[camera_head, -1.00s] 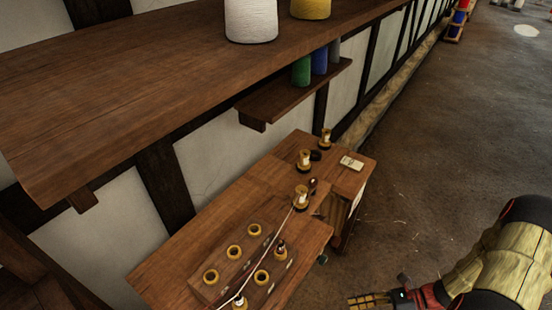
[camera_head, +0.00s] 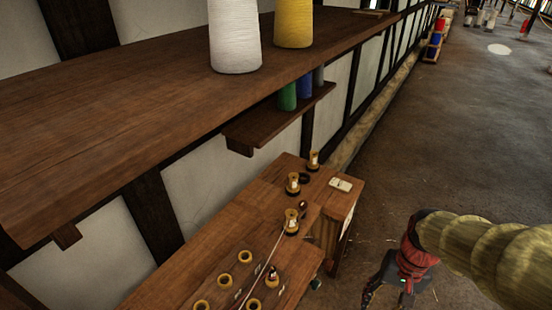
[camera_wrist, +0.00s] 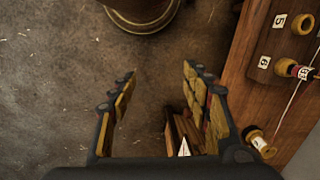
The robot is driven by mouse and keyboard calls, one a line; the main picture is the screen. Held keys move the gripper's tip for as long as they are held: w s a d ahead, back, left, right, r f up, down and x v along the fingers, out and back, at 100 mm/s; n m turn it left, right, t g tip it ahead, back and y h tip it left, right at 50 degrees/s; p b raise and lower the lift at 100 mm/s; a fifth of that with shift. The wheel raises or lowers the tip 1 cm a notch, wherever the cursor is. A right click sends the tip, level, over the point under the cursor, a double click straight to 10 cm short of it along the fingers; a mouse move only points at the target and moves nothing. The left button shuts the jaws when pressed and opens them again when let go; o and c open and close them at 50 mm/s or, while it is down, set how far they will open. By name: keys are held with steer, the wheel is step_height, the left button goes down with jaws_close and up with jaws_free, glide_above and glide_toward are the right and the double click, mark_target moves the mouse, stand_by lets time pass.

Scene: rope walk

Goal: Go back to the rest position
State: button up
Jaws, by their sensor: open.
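My gripper (camera_head: 400,292) hangs at the lower right of the head view, over the floor and to the right of the wooden bench (camera_head: 190,262). My yellow sleeved arm reaches in from the right edge. In the wrist view my gripper (camera_wrist: 160,85) shows two padded fingers spread apart, with bare floor between their tips. Nothing is held between them. The bench edge (camera_wrist: 240,75) is to the right of the fingers in that view.
The bench carries yellow rings (camera_head: 245,256), several small spools (camera_head: 291,222) and a pale cord. A long shelf (camera_head: 120,110) above holds a white cone (camera_head: 235,38) and a yellow cone (camera_head: 293,22). Open floor (camera_head: 450,130) lies to the right.

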steer(key=s+a+r+n+t, duration=0.1)
steer(key=a+r+n+t, duration=0.1)
steer(key=r, duration=0.5)
steer(key=a+r+n+t+h, duration=0.1)
steer(key=a+r+n+t, duration=0.2)
steer(key=a+r, duration=0.3)
step_height(320, 180, up, 2)
steer(key=shift+s+a+r+t, duration=0.2)
steer(key=shift+s+a+t, duration=0.15)
steer(key=shift+t, duration=0.25)
steer(key=shift+o, duration=0.6)
